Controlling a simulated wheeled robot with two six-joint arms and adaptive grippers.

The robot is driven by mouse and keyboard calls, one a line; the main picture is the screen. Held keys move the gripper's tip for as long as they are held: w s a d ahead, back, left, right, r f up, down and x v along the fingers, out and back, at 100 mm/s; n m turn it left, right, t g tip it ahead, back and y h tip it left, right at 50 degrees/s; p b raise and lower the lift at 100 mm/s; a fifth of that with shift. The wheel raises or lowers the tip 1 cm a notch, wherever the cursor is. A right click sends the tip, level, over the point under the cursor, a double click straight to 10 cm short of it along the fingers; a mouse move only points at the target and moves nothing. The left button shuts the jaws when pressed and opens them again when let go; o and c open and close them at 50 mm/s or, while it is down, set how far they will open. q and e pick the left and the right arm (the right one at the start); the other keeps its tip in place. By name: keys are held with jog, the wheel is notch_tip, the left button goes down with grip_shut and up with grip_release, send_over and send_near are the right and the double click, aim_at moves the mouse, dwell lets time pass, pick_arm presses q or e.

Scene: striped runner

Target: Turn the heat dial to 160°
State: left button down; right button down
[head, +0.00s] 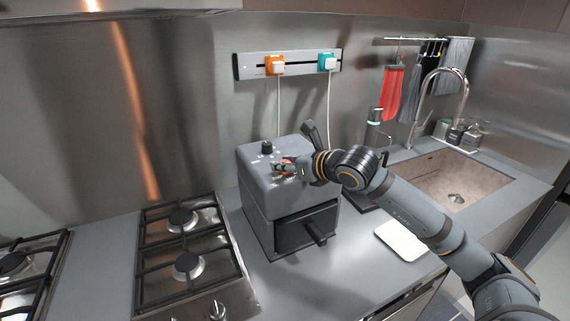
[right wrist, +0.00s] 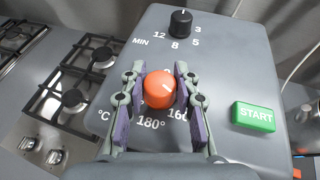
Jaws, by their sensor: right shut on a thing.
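The grey appliance (head: 257,207) stands on the counter, with its control panel (right wrist: 215,75) on top. The orange-red heat dial (right wrist: 159,89) sits between the two fingers of my right gripper (right wrist: 158,92), which is shut on it from both sides. A pale pointer mark shows on the dial; its exact heading is hard to read. The labels 180° and 160 show below the dial, partly covered by the fingers. In the head view my right gripper (head: 283,167) is over the panel and mostly hides the dial. My left gripper is out of view.
A black timer knob (right wrist: 181,23) and a green START button (right wrist: 253,117) are on the same panel. A gas hob (head: 187,265) stands to the left, a sink (head: 455,180) to the right. A white board (head: 401,241) lies on the counter.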

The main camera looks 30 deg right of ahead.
jog(key=c, duration=1)
grip_release()
jog(key=shift+d, duration=0.1)
